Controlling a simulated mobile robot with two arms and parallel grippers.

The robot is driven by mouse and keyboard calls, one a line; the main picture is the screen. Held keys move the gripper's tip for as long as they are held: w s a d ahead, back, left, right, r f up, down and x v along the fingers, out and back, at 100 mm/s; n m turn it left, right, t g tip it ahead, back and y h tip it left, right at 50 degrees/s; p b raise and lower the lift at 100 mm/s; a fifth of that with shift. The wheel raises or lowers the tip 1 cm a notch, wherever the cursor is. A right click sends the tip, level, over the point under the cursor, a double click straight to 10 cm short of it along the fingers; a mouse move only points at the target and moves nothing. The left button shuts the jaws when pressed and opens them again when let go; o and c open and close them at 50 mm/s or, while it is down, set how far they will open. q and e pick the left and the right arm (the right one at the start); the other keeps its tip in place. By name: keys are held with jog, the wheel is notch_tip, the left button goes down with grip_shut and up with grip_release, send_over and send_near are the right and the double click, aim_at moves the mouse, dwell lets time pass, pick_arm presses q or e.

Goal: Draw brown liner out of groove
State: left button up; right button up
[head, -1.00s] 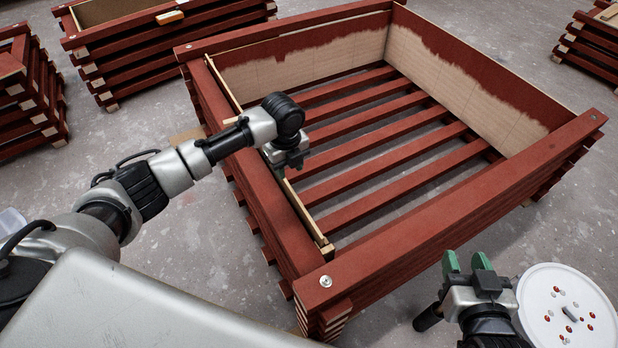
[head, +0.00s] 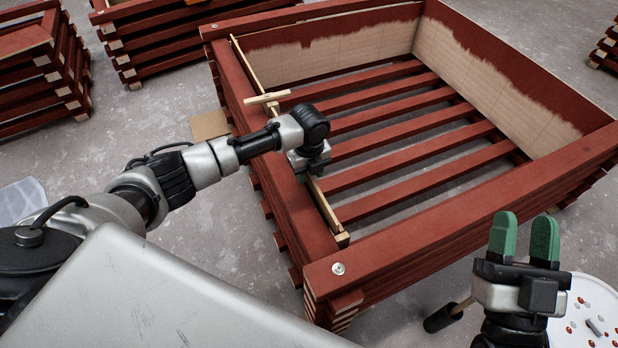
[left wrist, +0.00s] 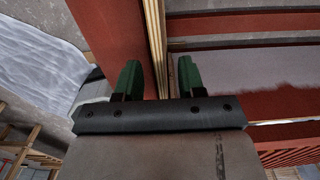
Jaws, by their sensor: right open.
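The liner shows as a thin pale-brown edge (head: 327,209) along the inside of the crate's left red wall (head: 273,155). Its groove is too small to make out. My left gripper (head: 309,172) is over that wall, partway along the strip. In the left wrist view its two green fingers (left wrist: 160,80) are apart, with the pale strip (left wrist: 155,40) running up between them and a dark gap beside it. I cannot tell whether a finger touches it. My right gripper (head: 524,238) is open and empty, fingers up, in front of the crate's near right side.
A small pale stick (head: 267,97) lies across the left wall. Other slatted crates (head: 45,75) stand behind on the grey floor. A white round tray (head: 583,338) with several small red and pale pieces is at lower right. Cardboard (head: 209,125) lies left of the crate.

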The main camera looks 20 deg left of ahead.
pick_arm(q)
jog(key=shift+f, duration=0.9)
pick_arm(e)
jog(key=shift+s+r+t, duration=0.75)
jog(key=shift+r+t, duration=0.1)
jog(key=shift+t, duration=0.15)
pick_arm(q)
grip_shut()
jog(key=shift+w+r, duration=0.1)
pick_arm(e)
jog(key=shift+w+y, duration=0.1)
jog(key=shift+y, duration=0.3)
